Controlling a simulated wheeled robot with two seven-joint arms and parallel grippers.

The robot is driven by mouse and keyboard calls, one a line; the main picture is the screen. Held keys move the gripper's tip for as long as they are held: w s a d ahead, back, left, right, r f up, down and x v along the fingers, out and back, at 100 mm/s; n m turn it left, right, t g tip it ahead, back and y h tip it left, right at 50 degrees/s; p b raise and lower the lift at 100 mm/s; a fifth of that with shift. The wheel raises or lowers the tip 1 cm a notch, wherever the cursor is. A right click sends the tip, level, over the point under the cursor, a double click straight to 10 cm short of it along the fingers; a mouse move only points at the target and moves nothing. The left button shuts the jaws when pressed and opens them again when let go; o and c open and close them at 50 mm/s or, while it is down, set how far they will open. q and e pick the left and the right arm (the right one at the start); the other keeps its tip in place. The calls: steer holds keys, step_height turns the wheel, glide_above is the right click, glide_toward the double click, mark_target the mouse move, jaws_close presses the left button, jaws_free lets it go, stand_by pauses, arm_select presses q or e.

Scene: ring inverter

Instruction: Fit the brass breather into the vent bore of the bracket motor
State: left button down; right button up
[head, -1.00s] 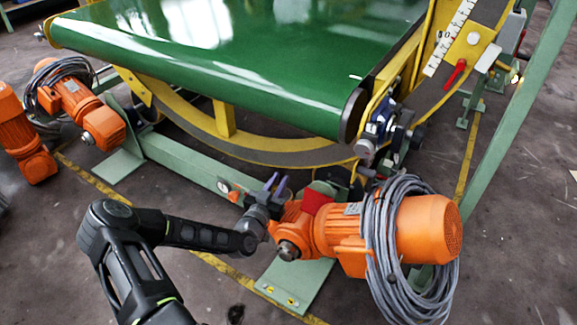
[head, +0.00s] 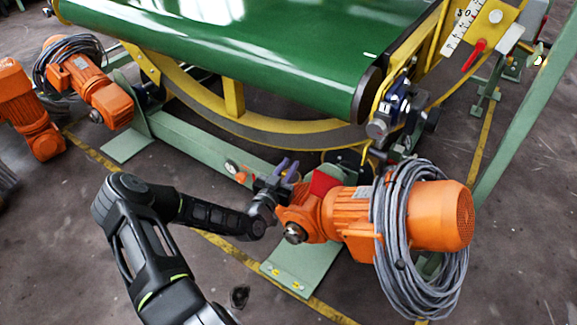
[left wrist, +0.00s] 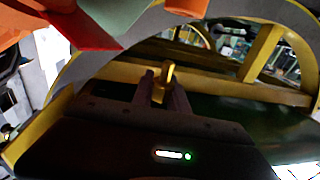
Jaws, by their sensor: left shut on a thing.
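My left gripper (head: 284,170) is just behind and above the gearbox end of the large orange motor (head: 350,215), which I take to be the bracket motor. In the left wrist view, the fingers (left wrist: 165,90) are shut on the small brass breather (left wrist: 167,73), which sticks out past their tips. The breather cannot be made out in the head view. The motor sits by a green bracket plate (head: 300,265). I cannot make out the vent bore in either view. My right gripper is out of view.
A grey cable coil (head: 398,240) wraps the motor. A red piece (head: 323,183) lies close to my left gripper. Behind are a yellow curved frame (head: 235,100) and a green conveyor belt (head: 250,45). Another orange motor (head: 85,80) stands left.

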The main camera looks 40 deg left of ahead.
arm_select(q)
steer(key=shift+f+b, duration=0.95)
steer(key=shift+f, duration=0.55)
stand_by(0.6)
steer(key=shift+f+b, duration=1.6)
steer(key=shift+f, duration=0.1)
steer(key=c, duration=1.2)
jaws_free()
steer(key=shift+r, duration=0.1)
